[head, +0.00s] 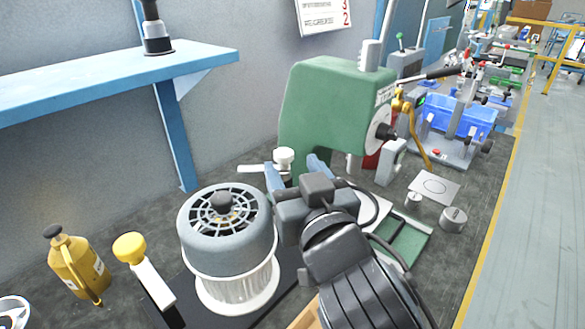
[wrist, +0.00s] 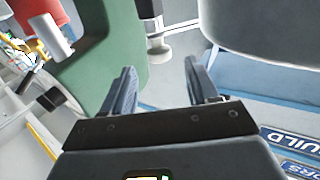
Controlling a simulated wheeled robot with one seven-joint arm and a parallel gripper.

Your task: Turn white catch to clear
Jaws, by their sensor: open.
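The white catch, with a round white knob (head: 284,156) and a pale bar to its left, stands behind the blower in the head view. A pale knob, probably the same one, shows beyond my fingers in the wrist view (wrist: 181,43). My gripper (head: 294,169) is open, its blue-grey fingers on either side of the catch's line of sight. In the wrist view the gap between the fingertips (wrist: 160,75) is empty, and I see no contact. My fingers and wrist hide the catch's lower part. The grey-topped blower (head: 206,244) stands just left of my wrist.
The green press (head: 325,105) rises close behind my gripper. A yellow-knobbed catch (head: 130,248) and a yellow bottle (head: 77,265) stand left of the blower. A blue shelf (head: 110,80) overhangs at the left. Blue bins (head: 460,119) lie farther right.

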